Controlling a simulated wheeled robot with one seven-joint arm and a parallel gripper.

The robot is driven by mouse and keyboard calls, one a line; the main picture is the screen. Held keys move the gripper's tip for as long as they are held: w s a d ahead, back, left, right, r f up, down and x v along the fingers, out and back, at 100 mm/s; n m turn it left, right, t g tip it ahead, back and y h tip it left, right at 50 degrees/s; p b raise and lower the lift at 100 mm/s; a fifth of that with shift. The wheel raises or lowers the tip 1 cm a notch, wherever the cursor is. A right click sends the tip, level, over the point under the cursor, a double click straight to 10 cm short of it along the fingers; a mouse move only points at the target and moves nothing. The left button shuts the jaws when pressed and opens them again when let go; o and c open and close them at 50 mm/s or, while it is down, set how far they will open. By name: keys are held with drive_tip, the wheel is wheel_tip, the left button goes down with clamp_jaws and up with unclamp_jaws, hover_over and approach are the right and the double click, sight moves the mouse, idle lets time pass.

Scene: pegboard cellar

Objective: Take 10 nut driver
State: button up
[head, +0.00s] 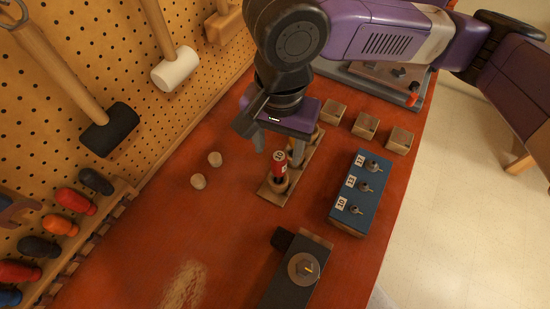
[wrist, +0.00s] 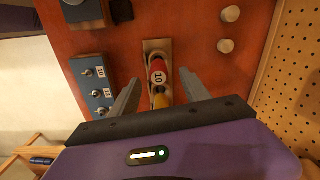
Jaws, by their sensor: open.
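The red nut driver labelled 10 (head: 280,167) stands in a wooden stand (head: 272,194) on the red bench. In the wrist view the red driver (wrist: 158,72) shows its 10 label, and a yellow driver (wrist: 161,101) stands just behind it in the same stand (wrist: 156,45). My gripper (head: 279,150) is over the stand, pointing down, with its fingers apart. In the wrist view my gripper (wrist: 160,88) has one finger on each side of the drivers, with gaps showing. It holds nothing. Its body partly hides the rear of the stand in the head view.
A blue block (head: 348,205) with numbered bolts is right of the stand. Wooden cubes (head: 365,125) stand behind it, and a dark block with a large bolt (head: 303,267) in front. Two round pegs (head: 198,182) lie left. A pegboard with mallets and a screwdriver rack (head: 118,200) border the left.

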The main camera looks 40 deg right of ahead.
sight(279, 168)
wheel_tip(279, 168, down, 8)
drive_tip(key=shift+r+b, duration=0.15)
drive_tip(key=shift+b, duration=0.5)
drive_tip(key=shift+s, duration=0.1)
clamp_jaws()
